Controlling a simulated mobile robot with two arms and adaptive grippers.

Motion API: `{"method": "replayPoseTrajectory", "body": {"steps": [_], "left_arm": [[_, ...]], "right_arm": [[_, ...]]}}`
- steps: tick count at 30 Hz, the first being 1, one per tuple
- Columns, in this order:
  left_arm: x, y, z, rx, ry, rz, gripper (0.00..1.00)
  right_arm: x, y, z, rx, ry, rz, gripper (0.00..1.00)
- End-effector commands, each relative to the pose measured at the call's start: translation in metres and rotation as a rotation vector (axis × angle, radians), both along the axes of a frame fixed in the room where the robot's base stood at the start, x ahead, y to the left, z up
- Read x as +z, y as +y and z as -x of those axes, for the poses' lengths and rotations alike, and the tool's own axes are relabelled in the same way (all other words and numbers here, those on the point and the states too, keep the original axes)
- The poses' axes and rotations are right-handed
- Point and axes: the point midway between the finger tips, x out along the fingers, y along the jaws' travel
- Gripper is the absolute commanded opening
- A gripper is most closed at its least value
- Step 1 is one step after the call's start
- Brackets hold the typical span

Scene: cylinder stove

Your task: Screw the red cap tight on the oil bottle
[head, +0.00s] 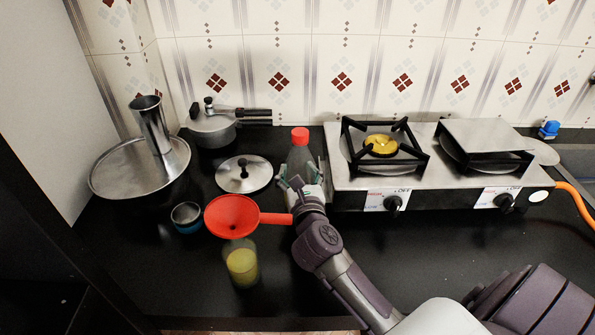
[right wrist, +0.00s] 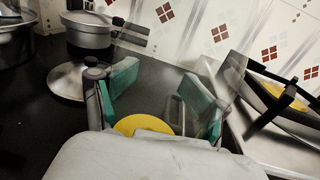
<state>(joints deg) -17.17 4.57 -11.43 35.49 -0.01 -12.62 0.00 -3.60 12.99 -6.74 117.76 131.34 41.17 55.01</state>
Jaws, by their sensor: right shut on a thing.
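The oil bottle (head: 301,160) stands upright on the dark counter, left of the stove. The red cap (head: 300,135) sits on its top; how tight it is cannot be told. My right gripper (head: 298,186) is shut on the bottle's body, below the cap, and hides the bottle's lower part. In the right wrist view, the green-padded fingers (right wrist: 165,98) stand either side of the see-through bottle, with a yellow round patch (right wrist: 143,125) between them. The cap does not show there. My left gripper is not in view.
A pot lid (head: 244,174), a pressure cooker (head: 211,127) and a small cup (head: 186,217) are to the left. The gas stove (head: 345,183) is to the right.

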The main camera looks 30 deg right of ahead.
Motion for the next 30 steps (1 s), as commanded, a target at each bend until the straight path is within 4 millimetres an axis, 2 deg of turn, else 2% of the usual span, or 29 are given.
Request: {"method": "replayPoseTrajectory", "body": {"steps": [5, 6, 11, 22, 26, 30], "left_arm": [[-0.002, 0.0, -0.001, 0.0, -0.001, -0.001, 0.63], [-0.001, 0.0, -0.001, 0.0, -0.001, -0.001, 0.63], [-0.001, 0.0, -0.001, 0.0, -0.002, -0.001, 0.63], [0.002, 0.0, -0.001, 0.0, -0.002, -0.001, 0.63], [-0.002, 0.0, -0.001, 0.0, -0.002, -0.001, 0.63], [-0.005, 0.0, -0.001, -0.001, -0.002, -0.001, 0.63]], "right_arm": [[-0.003, 0.0, 0.0, 0.0, -0.001, 0.0, 0.0], [-0.003, 0.0, 0.0, 0.0, 0.001, 0.0, 0.72], [-0.003, 0.0, 0.0, 0.0, 0.001, 0.0, 0.98], [0.003, 0.0, 0.0, 0.0, -0.001, 0.0, 0.98], [-0.002, 0.007, 0.016, 0.001, 0.002, -0.003, 0.98], [-0.003, 0.018, 0.043, 0.001, 0.004, -0.004, 0.98]]}}
